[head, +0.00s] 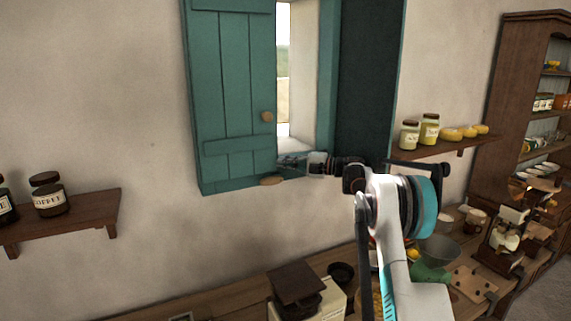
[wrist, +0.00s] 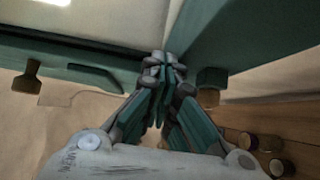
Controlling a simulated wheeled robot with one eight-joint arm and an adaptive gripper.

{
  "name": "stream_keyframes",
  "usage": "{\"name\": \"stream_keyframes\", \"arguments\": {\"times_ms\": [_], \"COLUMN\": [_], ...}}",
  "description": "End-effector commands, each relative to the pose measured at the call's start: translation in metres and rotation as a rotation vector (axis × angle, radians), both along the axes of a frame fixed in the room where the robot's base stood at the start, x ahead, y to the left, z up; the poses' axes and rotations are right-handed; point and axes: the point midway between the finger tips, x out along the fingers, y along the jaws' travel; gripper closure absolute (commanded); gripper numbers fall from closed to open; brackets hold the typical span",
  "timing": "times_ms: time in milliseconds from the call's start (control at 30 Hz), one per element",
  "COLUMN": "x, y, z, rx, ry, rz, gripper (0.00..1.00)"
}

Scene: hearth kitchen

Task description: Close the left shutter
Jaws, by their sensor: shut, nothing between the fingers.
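The left shutter (head: 228,90) is a teal plank panel with a round wooden knob (head: 267,116) near its right edge. It stands across the left part of the window, looking nearly flush with the frame; I cannot tell whether a small gap is left. Bright window opening (head: 298,75) shows to its right. My gripper (head: 285,161) is shut and empty beside the shutter's lower right edge, low in the opening; I cannot tell whether it touches. In the wrist view, its fingertips (wrist: 165,62) meet near the teal frame. The left shutter is not clearly identifiable there.
The right shutter (head: 366,80) stands swung open, dark teal, close beside my arm. A shelf with jars (head: 429,129) is on the right, another with a coffee jar (head: 48,195) on the left. A cluttered counter (head: 225,297) runs below.

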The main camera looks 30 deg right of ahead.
Motion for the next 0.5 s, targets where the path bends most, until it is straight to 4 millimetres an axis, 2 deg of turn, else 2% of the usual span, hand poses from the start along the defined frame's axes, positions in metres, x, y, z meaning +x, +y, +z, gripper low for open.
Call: {"name": "stream_keyframes", "arguments": {"times_ms": [267, 500], "x": [0.0, 0.0], "y": [0.001, 0.001], "z": [0.006, 0.045], "rx": [0.001, 0.001], "ry": [-0.001, -0.001], "rz": [0.001, 0.001], "gripper": [1.0, 1.0]}}
